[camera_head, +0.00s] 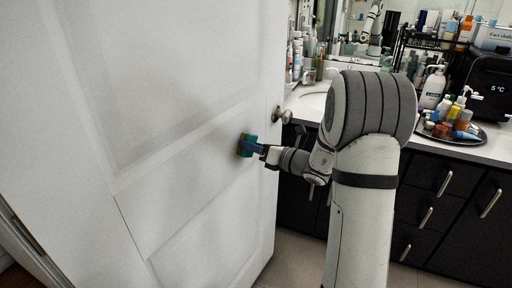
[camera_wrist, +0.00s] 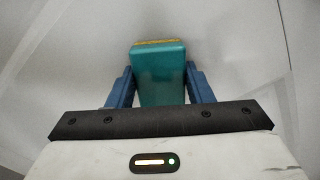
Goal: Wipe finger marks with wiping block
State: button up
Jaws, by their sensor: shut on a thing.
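The wiping block (camera_head: 247,145) is teal with a yellow edge, held between the two blue fingers of my gripper (camera_head: 259,148). In the wrist view the teal block (camera_wrist: 160,75) fills the space between the fingers of my gripper (camera_wrist: 160,88), its yellow strip at the far end. The block is at the white panelled door (camera_head: 200,130), a little left of the door knob. I cannot tell whether its yellow face touches the door. Faint grey smudges show on the door near the block, but I cannot tell finger marks from shading.
A metal door knob (camera_head: 283,115) sits at the door's right edge, close to my gripper. A dark vanity (camera_head: 440,205) with a sink (camera_head: 313,105), a tray of bottles (camera_head: 451,133) and a black appliance (camera_head: 489,84) stands at right. The door surface left of the block is clear.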

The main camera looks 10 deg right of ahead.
aim_at(228, 153)
jog(key=shift+s+a+r, duration=0.2)
jog(key=shift+s+a, duration=2.35)
jog(key=shift+a, duration=0.05)
jog(key=shift+w+d+p, duration=1.1)
jog(key=shift+w+d, duration=1.5)
jog(key=shift+d, duration=0.05)
jog(key=shift+s+a, duration=2.6)
jog(key=shift+s, duration=0.05)
jog(key=w+d+p, duration=0.1)
jog(key=w+d, duration=0.4)
jog(key=shift+w, duration=0.15)
